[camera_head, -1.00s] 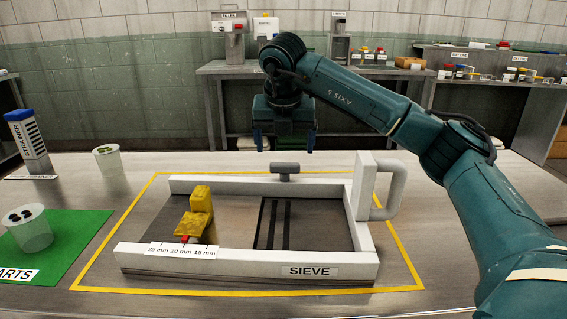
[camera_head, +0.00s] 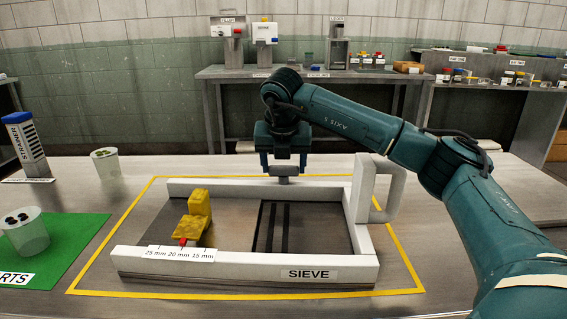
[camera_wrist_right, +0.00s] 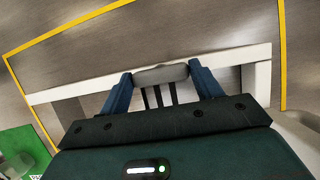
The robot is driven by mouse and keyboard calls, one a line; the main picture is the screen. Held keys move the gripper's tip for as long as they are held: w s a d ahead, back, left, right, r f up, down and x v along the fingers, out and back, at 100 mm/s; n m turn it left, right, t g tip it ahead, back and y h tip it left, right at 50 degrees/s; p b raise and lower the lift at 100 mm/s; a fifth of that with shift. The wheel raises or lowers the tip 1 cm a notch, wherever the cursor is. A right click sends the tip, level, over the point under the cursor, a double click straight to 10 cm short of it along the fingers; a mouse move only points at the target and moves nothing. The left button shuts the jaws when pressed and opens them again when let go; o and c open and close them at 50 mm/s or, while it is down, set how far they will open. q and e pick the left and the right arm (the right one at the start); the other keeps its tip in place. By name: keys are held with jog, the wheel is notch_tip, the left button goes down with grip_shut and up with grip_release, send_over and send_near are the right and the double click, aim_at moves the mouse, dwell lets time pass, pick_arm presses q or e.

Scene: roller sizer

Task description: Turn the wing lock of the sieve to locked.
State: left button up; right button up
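The sieve (camera_head: 330,271) is a white frame lying on the table inside a yellow outline. Its wing lock (camera_head: 283,181), a grey bar on a short stem, is at the middle of the back rail. My right gripper (camera_head: 284,173) points down over it and hides most of it in the head view. In the right wrist view the wing lock (camera_wrist_right: 162,74) lies between my two blue fingertips, its bar roughly along the rail. The fingertips meet its two ends. My left gripper is not in view.
The sieve's upright white handle (camera_head: 397,190) stands right of the gripper. A yellow block-shaped piece (camera_head: 197,215) with a red pointer sits at the size scale. The table behind the sieve is free.

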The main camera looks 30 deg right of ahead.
jog(key=c, duration=0.5)
